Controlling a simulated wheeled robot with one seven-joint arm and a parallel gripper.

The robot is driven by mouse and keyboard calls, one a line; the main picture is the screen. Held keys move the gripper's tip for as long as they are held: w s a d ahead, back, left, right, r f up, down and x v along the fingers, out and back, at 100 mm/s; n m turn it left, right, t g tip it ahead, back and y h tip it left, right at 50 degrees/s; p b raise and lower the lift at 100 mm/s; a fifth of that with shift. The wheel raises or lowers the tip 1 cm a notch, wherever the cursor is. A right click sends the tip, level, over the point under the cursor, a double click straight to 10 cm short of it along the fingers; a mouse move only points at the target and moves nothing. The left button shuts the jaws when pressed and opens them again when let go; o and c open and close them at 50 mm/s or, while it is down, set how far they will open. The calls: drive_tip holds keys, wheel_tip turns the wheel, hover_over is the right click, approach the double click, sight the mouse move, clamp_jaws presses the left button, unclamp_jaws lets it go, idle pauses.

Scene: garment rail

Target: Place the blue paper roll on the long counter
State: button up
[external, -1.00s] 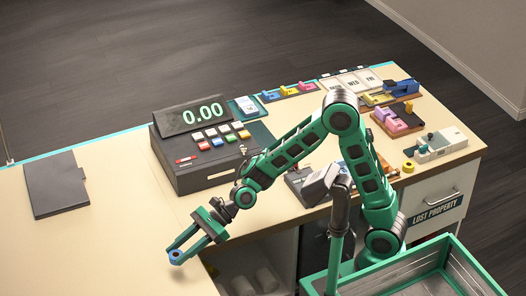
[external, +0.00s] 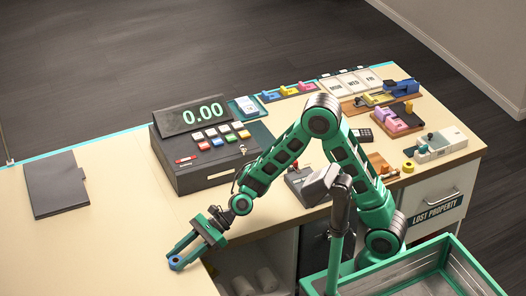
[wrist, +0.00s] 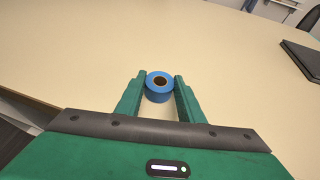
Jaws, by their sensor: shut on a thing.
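The blue paper roll (wrist: 159,94) is upright between the two green fingers of my gripper (wrist: 160,92) in the wrist view. In the external view the blue roll (external: 176,263) shows at the tips of my gripper (external: 177,259). My gripper is shut on the roll. The long counter (external: 110,235) has a pale top, and the roll is over its front part. I cannot tell whether the roll touches the top.
A cash register (external: 205,158) stands to the right on the counter. A dark clipboard-like folder (external: 56,184) lies at the left. White rolls (external: 256,281) sit on a shelf below. A green crate (external: 415,275) is at the lower right. The counter top around the roll is clear.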

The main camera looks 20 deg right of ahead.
drive_tip(key=o, duration=1)
drive_tip(key=shift+f, duration=0.1)
drive_tip(key=shift+r, duration=0.2)
drive_tip(key=v, duration=1.2)
